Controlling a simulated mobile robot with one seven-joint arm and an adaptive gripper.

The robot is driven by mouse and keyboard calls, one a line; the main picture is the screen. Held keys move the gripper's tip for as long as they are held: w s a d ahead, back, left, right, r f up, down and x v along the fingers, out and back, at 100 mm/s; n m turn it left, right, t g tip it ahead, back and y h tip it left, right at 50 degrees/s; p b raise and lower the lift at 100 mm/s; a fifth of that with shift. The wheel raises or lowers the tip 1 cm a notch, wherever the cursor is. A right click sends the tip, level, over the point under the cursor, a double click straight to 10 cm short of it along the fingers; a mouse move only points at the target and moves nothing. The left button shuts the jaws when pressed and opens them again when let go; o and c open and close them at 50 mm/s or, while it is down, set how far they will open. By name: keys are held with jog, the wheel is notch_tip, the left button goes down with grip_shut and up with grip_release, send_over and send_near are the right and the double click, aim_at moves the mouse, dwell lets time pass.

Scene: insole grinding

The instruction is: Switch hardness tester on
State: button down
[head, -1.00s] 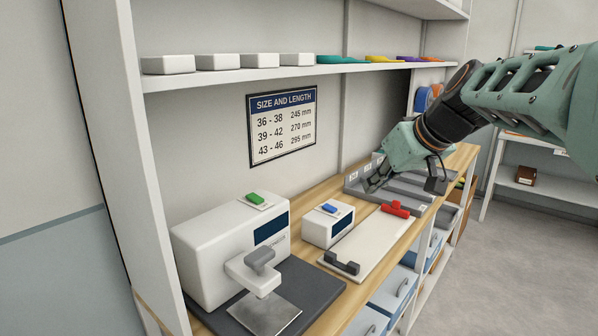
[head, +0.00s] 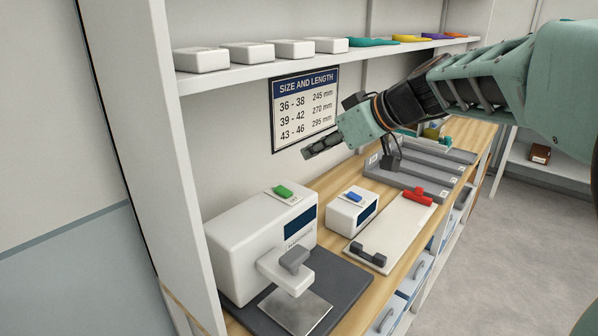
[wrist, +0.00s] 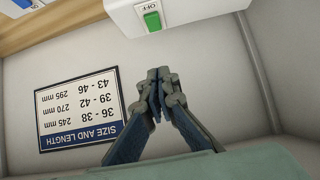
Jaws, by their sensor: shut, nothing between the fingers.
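The large white machine with a press arm, which looks like the hardness tester (head: 238,262), stands at the front of the wooden bench. A green switch (head: 282,191) sits on a small plate on its top. In the wrist view the green switch (wrist: 152,20) is at the top, with "OFF" lettering beside it. My gripper (head: 307,153) is above and behind the machine, in front of the wall chart, clear of the switch. In the wrist view my gripper (wrist: 158,78) has its fingers together, with nothing between them.
A smaller white box (head: 352,211) with a blue switch (head: 354,196) stands to the right. Beside it is a white board (head: 392,232) with red and black blocks. Grey trays (head: 425,165) lie farther back. A shelf (head: 270,72) with white blocks and coloured insoles hangs above.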

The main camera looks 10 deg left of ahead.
jog(key=p, duration=0.2)
send_over(285, 190)
jog(key=f, duration=0.5)
jog(key=shift+s+d+f, duration=0.25)
jog(key=shift+s+f, duration=0.05)
jog(key=shift+f, duration=0.05)
jog(key=f, duration=0.3)
jog(key=shift+w+a+f, duration=0.2)
jog(key=shift+a, duration=0.1)
jog(key=shift+f, duration=0.45)
